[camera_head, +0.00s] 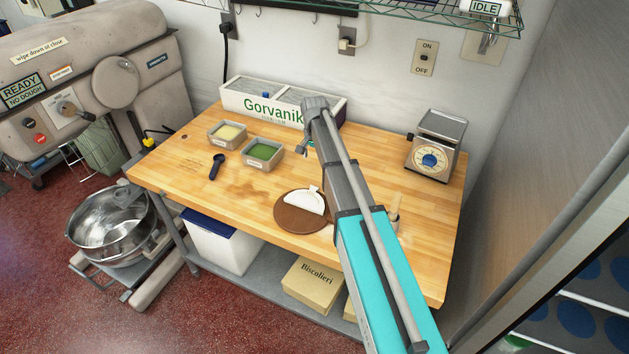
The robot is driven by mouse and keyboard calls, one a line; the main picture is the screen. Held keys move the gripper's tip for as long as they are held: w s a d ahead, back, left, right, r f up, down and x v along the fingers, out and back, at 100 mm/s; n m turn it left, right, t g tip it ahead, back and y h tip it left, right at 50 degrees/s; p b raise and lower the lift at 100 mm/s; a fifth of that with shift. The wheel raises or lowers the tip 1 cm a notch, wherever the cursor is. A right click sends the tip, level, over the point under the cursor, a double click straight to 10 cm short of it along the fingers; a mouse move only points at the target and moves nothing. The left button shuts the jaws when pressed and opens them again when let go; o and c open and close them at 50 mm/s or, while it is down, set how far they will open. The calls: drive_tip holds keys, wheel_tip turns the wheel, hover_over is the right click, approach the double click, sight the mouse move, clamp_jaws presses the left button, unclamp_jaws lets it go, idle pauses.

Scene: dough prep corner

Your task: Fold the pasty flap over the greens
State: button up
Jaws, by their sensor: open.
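The pasty (304,201) is a small white half-round shape lying on a round brown board (287,219) on the wooden table. A small pale tab stands at its upper edge. No greens show on the pasty from here; I cannot tell whether they are under the dough. Green filling (263,151) shows in a small grey tub behind it. My gripper (306,149) is beyond the board, to the right of the tub, and apart from the pasty. It is open and looks empty; my arm hides part of it.
A second tub (227,134) with pale contents and a dark scoop (217,166) lie at left. A white Gorvanik crate (263,106) stands behind, a scale (434,146) at right. A wire shelf (440,11) hangs above. The table's left front is clear.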

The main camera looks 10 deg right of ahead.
sight(315, 186)
drive_tip(key=shift+f, duration=0.1)
idle(0.4)
wheel_tip(315, 186, down, 14)
drive_tip(key=b, duration=1.4)
drive_tip(key=shift+r, duration=0.25)
clamp_jaws()
idle(0.4)
